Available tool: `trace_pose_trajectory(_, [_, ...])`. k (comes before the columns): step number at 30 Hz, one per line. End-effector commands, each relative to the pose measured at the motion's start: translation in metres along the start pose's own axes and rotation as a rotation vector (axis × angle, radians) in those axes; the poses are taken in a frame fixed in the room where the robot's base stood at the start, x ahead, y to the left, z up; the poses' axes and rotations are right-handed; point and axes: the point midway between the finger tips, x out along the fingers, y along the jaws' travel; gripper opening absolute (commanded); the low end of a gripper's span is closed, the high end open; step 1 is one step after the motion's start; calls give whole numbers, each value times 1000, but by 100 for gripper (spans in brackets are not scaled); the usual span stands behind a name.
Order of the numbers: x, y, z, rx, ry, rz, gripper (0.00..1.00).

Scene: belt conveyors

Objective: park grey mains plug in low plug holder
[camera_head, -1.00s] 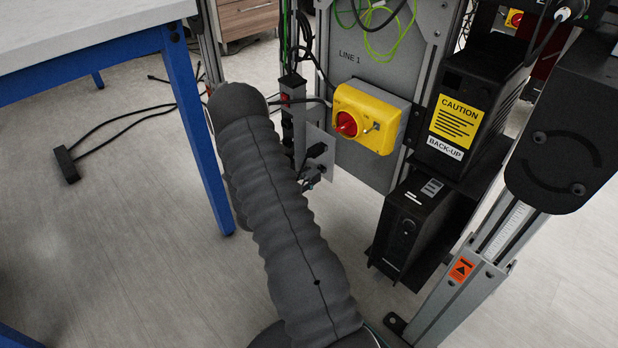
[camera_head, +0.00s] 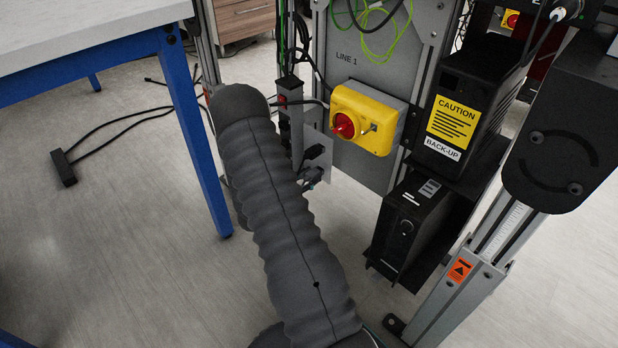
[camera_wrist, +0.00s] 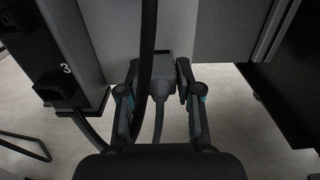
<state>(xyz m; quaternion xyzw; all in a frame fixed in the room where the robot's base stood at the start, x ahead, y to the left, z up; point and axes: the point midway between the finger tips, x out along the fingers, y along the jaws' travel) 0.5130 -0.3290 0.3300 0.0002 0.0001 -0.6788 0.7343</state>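In the wrist view a grey plug (camera_wrist: 160,66) sits between the two fingers of my gripper (camera_wrist: 158,76), its cable running down toward me. The fingers stand on either side of it; whether both press on it is unclear. A black cable crosses in front of the plug's left part. A pale grey panel is behind it. In the head view my arm hides most of my gripper. A grey plate (camera_head: 322,143) with a black plug (camera_head: 314,152) shows right of the arm. I cannot tell whether this plate is the low plug holder.
A socket strip (camera_wrist: 72,40) marked 3, with a black plug (camera_wrist: 58,90), stands close left of my gripper. A yellow switch box (camera_head: 366,118) and black back-up units (camera_head: 462,105) are to the right. A blue-legged table (camera_head: 195,130) is at left. Cables are close by.

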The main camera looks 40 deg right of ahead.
Motion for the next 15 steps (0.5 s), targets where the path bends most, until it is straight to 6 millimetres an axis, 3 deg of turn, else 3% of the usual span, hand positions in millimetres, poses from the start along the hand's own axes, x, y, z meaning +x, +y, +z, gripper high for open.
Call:
trace_pose_trajectory(1, [0,0,0,0,0,0,53])
trace_pose_trajectory(2, [0,0,0,0,0,0,59])
trace_pose_trajectory(11, [-1,0,0,0,0,0,59])
trace_pose_trajectory(15, [-10,1,0,-1,0,2,59])
